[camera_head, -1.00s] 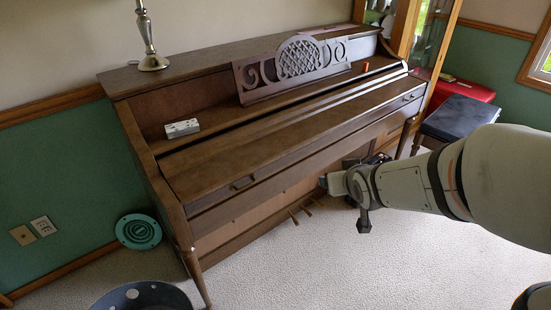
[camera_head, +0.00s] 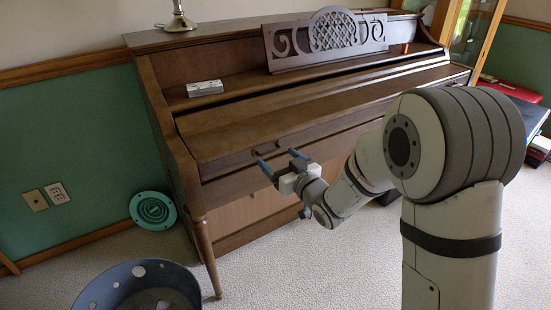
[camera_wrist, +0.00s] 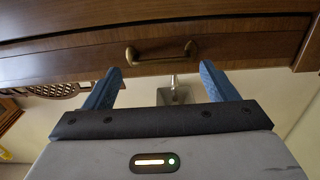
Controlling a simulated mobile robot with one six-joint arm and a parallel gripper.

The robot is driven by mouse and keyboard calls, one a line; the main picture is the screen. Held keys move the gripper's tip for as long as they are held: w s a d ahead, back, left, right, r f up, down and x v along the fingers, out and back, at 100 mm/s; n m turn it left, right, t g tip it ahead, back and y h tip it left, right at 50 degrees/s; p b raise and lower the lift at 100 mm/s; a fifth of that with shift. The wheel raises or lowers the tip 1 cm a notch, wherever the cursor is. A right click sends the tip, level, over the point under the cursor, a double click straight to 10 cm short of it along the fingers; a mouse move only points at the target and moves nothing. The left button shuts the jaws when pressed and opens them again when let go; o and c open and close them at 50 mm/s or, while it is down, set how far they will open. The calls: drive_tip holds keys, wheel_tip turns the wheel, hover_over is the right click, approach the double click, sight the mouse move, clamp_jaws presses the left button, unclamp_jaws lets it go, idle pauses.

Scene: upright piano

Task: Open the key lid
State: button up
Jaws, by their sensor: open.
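The brown wooden key lid (camera_head: 290,113) lies closed across the front of the upright piano (camera_head: 160,95). A small brass handle (camera_head: 267,149) is on its front edge, near the left end. The handle also shows in the wrist view (camera_wrist: 160,56), just beyond the fingertips and roughly centred between them. My gripper (camera_head: 279,160) is open and empty, with two blue fingers pointing at the lid's front edge. The fingers look apart from the handle. The piano keys are hidden under the lid.
A lattice music stand (camera_head: 330,40) and a small light-coloured box (camera_head: 205,88) are above the lid. A lamp base (camera_head: 180,22) stands on top. A teal round object (camera_head: 153,210) and a dark perforated bowl-shaped object (camera_head: 135,290) are at lower left. Carpet in front is clear.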

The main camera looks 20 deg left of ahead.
sight(274, 154)
drive_tip(key=shift+x, duration=1.6)
drive_tip(key=shift+c, duration=0.2)
